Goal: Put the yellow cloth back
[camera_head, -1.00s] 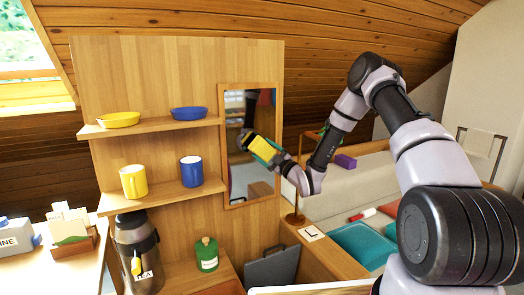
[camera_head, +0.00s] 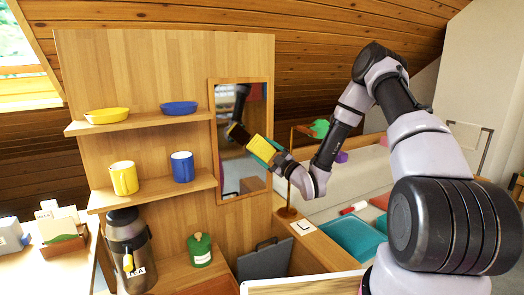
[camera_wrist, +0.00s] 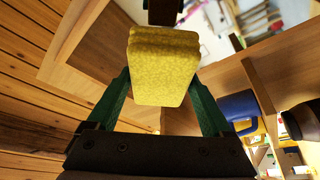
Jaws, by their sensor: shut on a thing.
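The yellow cloth (camera_head: 261,147) is a folded, thick pad held by my gripper (camera_head: 266,149) in front of the mirror (camera_head: 241,140) on the wooden panel. In the wrist view the cloth (camera_wrist: 163,65) sits between the two green fingers of my gripper (camera_wrist: 160,90), which are shut on its sides. The cloth hangs clear of the shelves. The mirror reflects part of my arm. No empty spot for the cloth can be made out with certainty.
Shelves left of the mirror hold a yellow bowl (camera_head: 106,116), blue bowl (camera_head: 179,108), yellow mug (camera_head: 123,178) and blue mug (camera_head: 182,167). Below are a flask (camera_head: 128,250) and green canister (camera_head: 200,249). A lamp (camera_head: 318,129) stands right of the mirror, behind my arm.

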